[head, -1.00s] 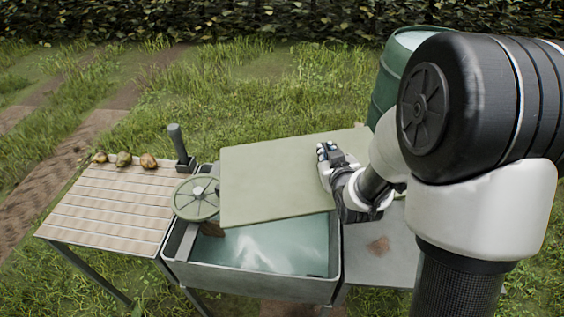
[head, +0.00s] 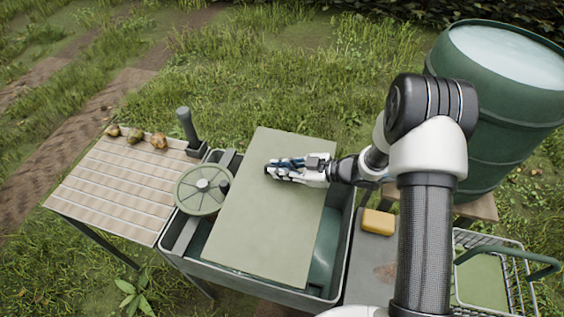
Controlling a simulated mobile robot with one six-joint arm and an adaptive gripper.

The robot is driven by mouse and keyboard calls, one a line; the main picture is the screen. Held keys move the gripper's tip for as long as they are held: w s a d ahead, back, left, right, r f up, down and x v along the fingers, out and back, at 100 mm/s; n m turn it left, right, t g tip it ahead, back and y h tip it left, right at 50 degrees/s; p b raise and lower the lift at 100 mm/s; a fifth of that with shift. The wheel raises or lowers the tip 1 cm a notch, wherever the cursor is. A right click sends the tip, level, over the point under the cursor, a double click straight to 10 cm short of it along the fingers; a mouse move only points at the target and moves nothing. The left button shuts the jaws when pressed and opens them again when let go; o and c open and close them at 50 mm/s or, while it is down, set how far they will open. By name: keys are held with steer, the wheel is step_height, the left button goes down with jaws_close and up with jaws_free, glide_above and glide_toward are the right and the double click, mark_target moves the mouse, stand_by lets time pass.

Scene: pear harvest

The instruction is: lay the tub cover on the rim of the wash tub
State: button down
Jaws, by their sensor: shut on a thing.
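The tub cover (head: 265,225) is a flat, pale green rectangular board. In the head view it lies over the middle of the wash tub (head: 345,262), turned a little against the tub's sides. I cannot tell whether it touches the rim or hovers just above it. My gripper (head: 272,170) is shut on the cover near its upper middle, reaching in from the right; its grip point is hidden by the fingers. Water shows in the tub to the right of the cover, and part of the tub is hidden beneath it.
A slatted table (head: 115,190) with several pears is further left. A yellow block (head: 378,221) lies on the grey side shelf. A green barrel (head: 485,150) and a wire basket (head: 515,285) are at the right.

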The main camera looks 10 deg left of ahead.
steer(key=shift+s+f+b, duration=0.1)
steer(key=shift+f+b, duration=0.3)
steer(key=shift+f, duration=0.1)
step_height(320, 180, down, 10)
steer(key=b, duration=0.8)
steer(key=shift+f, duration=0.25)
steer(key=shift+s+d+f, duration=0.1)
steer(key=shift+d+f, duration=0.05)
steer(key=shift+f, duration=0.3)
steer(key=c, duration=1.5)
jaws_free()
steer(key=shift+c, duration=0.2)
steer(key=shift+d, duration=0.1)
steer(key=v, duration=1.1)
steer(key=shift+s+d+r, duration=0.1)
steer(key=shift+d+r, duration=0.15)
steer(key=shift+d, duration=0.1)
